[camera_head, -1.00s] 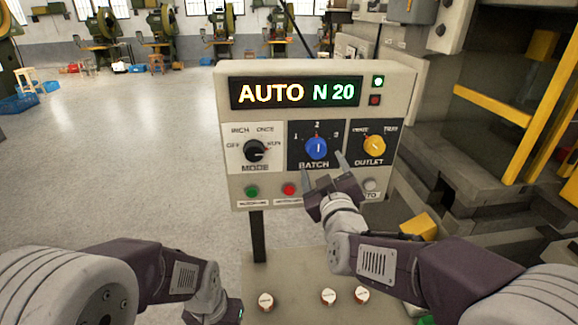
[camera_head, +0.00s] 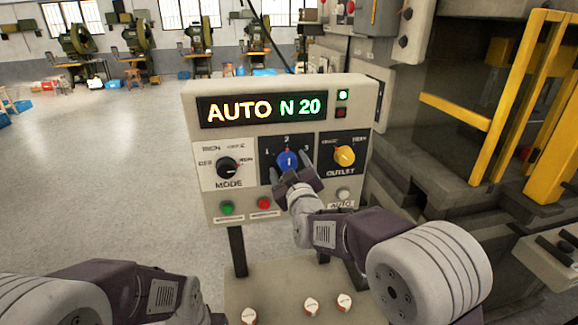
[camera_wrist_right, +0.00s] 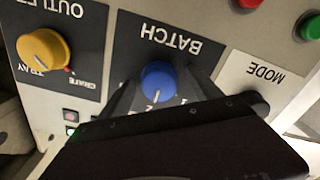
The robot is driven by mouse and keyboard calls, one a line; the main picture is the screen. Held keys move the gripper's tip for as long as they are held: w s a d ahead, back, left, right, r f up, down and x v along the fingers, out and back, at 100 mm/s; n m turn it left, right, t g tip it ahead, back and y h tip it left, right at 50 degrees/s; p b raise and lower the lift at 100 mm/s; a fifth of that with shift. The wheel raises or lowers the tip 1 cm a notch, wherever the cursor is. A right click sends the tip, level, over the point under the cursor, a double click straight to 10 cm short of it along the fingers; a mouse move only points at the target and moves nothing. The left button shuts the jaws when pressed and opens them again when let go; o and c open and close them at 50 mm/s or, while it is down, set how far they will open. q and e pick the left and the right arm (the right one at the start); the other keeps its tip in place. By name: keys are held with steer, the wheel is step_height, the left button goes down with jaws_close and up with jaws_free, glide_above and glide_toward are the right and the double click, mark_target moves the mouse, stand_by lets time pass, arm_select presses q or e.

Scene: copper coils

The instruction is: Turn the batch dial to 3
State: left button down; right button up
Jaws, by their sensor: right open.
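The blue batch dial (camera_head: 287,161) sits on the dark middle plate of the control panel (camera_head: 195,105), with marks 1, 2 and 3 above it. Its white pointer line stands about upright, toward 2. My right gripper (camera_head: 290,163) is open, its two fingers on either side of the dial. In the right wrist view the dial (camera_wrist_right: 158,80) shows upside down between the dark fingers (camera_wrist_right: 163,92), with a visible gap to each finger. Part of the 1-2-3 scale is hidden by the gripper there. My left arm shows at the lower left; its gripper is out of view.
The black mode dial (camera_head: 227,168) is left of the batch dial, the yellow outlet dial (camera_head: 344,156) right. Green (camera_head: 227,208), red (camera_head: 264,203) and white (camera_head: 343,194) buttons lie below. The display (camera_head: 263,108) reads AUTO N 20. Machinery with yellow bars stands at right.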

steer(key=shift+d, duration=0.1)
steer(key=c, duration=1.3)
steer(key=shift+f+m+b, duration=0.25)
steer(key=shift+m+b, duration=0.65)
steer(key=shift+b, duration=0.15)
steer(key=shift+c, duration=0.2)
steer(key=m+b, duration=0.2)
steer(key=m, duration=0.1)
steer(key=shift+m+b, duration=0.3)
steer(key=shift+b, duration=0.1)
steer(key=m+b, duration=0.2)
steer(key=m, duration=0.2)
steer(key=shift+b, duration=0.4)
steer(key=shift+m+b, duration=0.55)
steer(key=shift+m, duration=0.65)
steer(key=shift+r, duration=0.1)
steer(key=o, duration=1.3)
steer(key=shift+s, duration=0.1)
steer(key=shift+c, duration=0.2)
steer(key=shift+o, duration=0.4)
steer(key=shift+r, duration=0.1)
